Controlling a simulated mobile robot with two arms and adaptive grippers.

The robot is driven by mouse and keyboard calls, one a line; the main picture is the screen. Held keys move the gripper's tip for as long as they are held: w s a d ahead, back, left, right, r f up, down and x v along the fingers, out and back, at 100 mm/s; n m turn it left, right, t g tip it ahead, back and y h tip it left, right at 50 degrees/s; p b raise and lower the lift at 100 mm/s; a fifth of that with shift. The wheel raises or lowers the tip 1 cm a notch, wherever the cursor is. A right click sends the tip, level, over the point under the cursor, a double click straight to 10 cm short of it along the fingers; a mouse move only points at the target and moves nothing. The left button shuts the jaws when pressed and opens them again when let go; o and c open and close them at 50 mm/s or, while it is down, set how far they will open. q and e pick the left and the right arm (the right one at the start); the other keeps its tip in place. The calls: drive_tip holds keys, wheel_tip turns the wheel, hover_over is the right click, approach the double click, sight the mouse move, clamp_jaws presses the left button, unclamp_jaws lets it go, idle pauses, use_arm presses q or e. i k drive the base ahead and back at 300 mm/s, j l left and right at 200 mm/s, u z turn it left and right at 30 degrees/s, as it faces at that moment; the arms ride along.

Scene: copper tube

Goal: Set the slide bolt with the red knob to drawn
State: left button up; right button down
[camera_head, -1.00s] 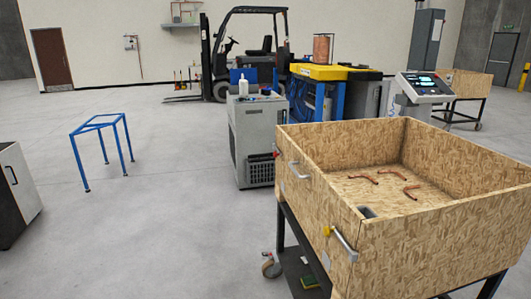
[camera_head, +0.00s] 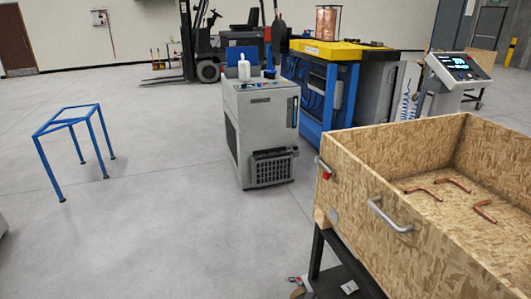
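The bolt's exact position is too small to tell. Neither of my grippers is in the head view.
A metal handle (camera_head: 388,216) sticks out from the bin's side. Bent copper tubes (camera_head: 450,184) lie inside the bin. A grey machine (camera_head: 262,135) stands behind it, and a blue frame (camera_head: 75,140) stands at the left. The floor between them is clear.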

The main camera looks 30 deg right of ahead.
sight(326, 174)
drive_tip(key=i+z, duration=0.15)
drive_tip(key=i, duration=0.4)
drive_tip(key=i+j+z, duration=0.2)
drive_tip(key=i, duration=0.35)
drive_tip(key=i+j+z, duration=0.15)
drive_tip(key=i, duration=0.45)
drive_tip(key=i+j+z, duration=0.15)
drive_tip(key=i+z, duration=0.15)
drive_tip(key=z, duration=0.15)
drive_tip(key=i+j+z, duration=0.2)
drive_tip(key=z, duration=0.2)
drive_tip(key=i+j+z, duration=0.2)
drive_tip(key=j+z, duration=0.25)
drive_tip(key=i+j+z, duration=0.15)
drive_tip(key=j+z, duration=0.15)
drive_tip(key=z, duration=0.15)
drive_tip(key=i+j+z, duration=0.1)
drive_tip(key=j+z, duration=0.65)
drive_tip(key=j, duration=0.25)
